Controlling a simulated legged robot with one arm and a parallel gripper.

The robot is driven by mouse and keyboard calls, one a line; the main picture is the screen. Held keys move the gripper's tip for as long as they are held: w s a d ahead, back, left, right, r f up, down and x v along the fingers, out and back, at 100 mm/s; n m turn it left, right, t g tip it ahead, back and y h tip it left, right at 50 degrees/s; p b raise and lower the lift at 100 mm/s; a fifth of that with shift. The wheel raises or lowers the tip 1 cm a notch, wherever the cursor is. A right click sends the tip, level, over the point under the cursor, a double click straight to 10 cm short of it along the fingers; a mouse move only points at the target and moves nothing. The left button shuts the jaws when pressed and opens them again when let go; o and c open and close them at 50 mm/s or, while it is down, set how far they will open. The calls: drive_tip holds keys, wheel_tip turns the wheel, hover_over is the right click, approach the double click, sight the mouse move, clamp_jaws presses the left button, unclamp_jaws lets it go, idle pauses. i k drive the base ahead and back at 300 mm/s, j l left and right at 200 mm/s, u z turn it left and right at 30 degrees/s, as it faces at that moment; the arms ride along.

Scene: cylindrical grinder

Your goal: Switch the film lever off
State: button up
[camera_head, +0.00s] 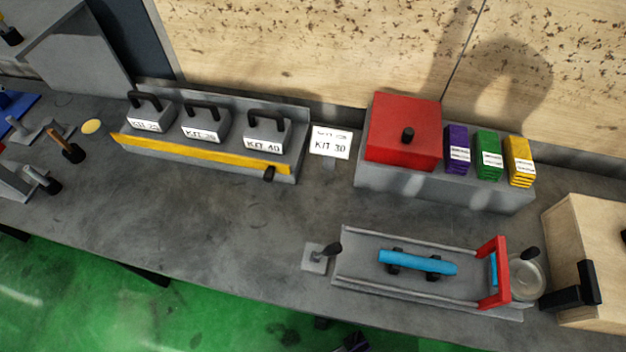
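No label marks the film lever, so I cannot tell for sure which lever it is. One small lever with a black knob (334,248) leans to the right on a grey square base, just left of a grey tray-like fixture (358,283). The fixture carries a blue cylinder (418,263) on black supports and a red frame (497,272) at its right end. Another black knob (530,253) stands beside the red frame, above a round clear disc (525,277). I cannot make out my gripper in this view.
A red box (403,130) and purple, green and yellow blocks sit on a grey ledge behind. Kit blocks with black handles stand at left behind a yellow bar (200,153). A wooden box (590,262) stands at right. The middle-left bench top (210,220) is clear.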

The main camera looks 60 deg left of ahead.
sight(335, 248)
drive_tip(key=u, duration=0.45)
drive_tip(key=k+u, duration=0.1)
drive_tip(key=u, duration=0.75)
drive_tip(key=j+u, duration=0.1)
drive_tip(key=u, duration=0.35)
drive_tip(key=k+u, duration=0.1)
drive_tip(key=u, duration=0.35)
drive_tip(key=k+j, duration=0.7)
drive_tip(key=k, duration=0.15)
